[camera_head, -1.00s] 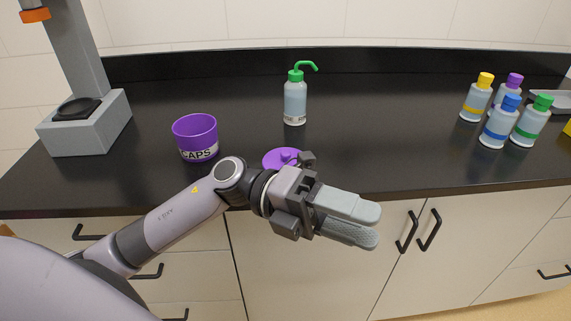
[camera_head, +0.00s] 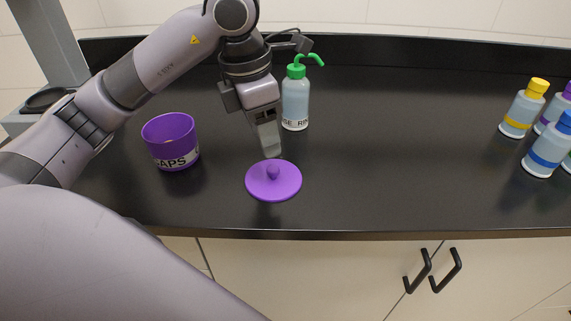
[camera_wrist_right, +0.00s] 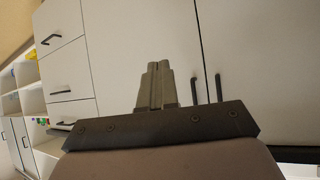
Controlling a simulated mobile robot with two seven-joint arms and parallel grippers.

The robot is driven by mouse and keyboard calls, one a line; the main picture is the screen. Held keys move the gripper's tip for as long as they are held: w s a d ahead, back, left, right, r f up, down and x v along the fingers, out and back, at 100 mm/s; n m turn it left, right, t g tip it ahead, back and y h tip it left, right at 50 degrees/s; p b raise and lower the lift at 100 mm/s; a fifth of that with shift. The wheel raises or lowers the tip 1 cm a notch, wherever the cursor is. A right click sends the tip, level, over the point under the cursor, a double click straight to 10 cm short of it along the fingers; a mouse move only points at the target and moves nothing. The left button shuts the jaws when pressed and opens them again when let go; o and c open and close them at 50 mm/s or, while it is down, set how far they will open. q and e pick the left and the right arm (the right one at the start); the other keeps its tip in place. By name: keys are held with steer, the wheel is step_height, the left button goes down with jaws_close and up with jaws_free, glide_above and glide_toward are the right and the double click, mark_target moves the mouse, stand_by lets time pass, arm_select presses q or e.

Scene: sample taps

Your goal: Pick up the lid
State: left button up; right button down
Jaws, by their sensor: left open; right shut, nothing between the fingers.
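The purple lid (camera_head: 273,182) is a round disc with a small knob on top. It lies flat on the black counter near its front edge in the head view. My left gripper (camera_head: 272,150) points down just behind the knob, a little above the lid, and looks apart from it. It is open and empty; one finger largely hides the other in this view. My right gripper (camera_wrist_right: 158,68) shows in the right wrist view, shut and empty, in front of the pale cabinet fronts.
A purple tub marked CAPS (camera_head: 171,142) stands left of the lid. A green-capped wash bottle (camera_head: 295,98) stands close behind my left gripper. Several capped bottles (camera_head: 522,108) stand at the far right. The counter (camera_head: 400,150) between is clear.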

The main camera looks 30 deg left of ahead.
mark_target(273, 169)
arm_select(q)
steer(key=shift+s+d+f, duration=0.1)
steer(key=shift+f, duration=0.75)
steer(key=f, duration=0.5)
steer(key=shift+w+d, duration=0.25)
steer(key=shift+d, duration=0.15)
jaws_close()
